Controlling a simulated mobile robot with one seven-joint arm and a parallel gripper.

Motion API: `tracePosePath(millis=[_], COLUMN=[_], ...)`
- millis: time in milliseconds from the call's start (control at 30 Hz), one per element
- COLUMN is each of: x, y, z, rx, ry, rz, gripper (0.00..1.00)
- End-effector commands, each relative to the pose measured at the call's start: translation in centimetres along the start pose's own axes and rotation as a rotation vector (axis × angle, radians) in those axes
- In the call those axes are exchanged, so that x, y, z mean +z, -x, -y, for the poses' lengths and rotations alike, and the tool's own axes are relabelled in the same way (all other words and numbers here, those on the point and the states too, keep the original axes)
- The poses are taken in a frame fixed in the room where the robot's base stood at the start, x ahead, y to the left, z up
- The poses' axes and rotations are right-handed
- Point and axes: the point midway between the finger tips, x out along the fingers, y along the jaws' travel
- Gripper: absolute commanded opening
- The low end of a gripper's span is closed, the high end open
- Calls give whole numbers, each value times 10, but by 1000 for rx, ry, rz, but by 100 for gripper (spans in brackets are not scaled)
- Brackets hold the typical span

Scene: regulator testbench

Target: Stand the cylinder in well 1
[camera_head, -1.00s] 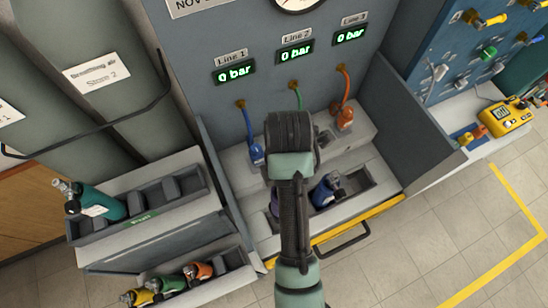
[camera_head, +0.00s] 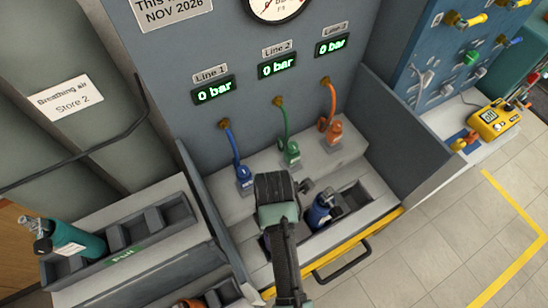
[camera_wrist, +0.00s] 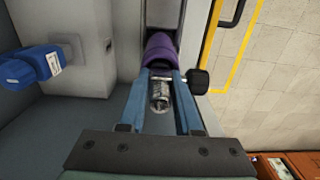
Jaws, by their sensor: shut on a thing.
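In the wrist view, a purple cylinder (camera_wrist: 160,50) with a metal valve (camera_wrist: 159,93) and a black knob (camera_wrist: 199,81) is between the two blue fingers of my gripper (camera_wrist: 162,85). The gripper is shut on its valve end. The purple body lies toward a narrow light-walled slot; whether it touches the bottom is hidden. In the head view, my arm covers the left part of the bench trough (camera_head: 372,204), below Line 1, and hides most of the held cylinder. A blue cylinder (camera_head: 320,210) stands tilted in the trough to the right of my arm.
Blue (camera_head: 244,175), green (camera_head: 291,153) and orange (camera_head: 334,130) hose connectors sit on the ledge above the trough. A yellow front edge with a black handle (camera_head: 345,262) borders it. A teal cylinder (camera_head: 75,240) lies in the left rack (camera_head: 150,253). Side panels flank the bench.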

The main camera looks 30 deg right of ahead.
Motion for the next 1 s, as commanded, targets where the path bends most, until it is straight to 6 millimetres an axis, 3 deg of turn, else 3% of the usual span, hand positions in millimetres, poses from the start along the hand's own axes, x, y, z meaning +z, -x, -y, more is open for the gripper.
tracePosePath(millis=[400, 800, 833, 1000], x=[0, 0, 0, 0], y=[-39, -44, -45, -44], z=[-1, -1, 0, 0], rx=[3, 4, 0, 0], ry=[0, 0, 0, 0], rz=[1, 2, 0, 0], gripper=[0, 0, 36, 62])
